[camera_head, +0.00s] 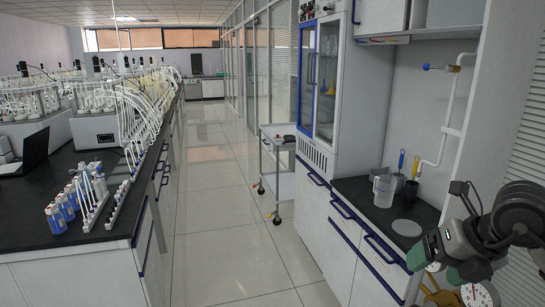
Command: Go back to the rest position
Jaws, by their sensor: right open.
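My right gripper (442,262) is at the lower right, in front of the right-hand counter's near end. It is grey and dark with green parts, and its jaws are open. I see nothing held in it. My right arm's dark rounded links come in from the right edge. My left gripper and left arm are not in view.
The right counter (350,188) holds a clear jug (383,190) and a pale disc (406,228). A brass-coloured fitting (440,297) shows below the gripper. A cart (285,185) stands by the cabinet. The left bench (25,228) carries blue-labelled bottles (62,208). The aisle floor (220,210) is clear.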

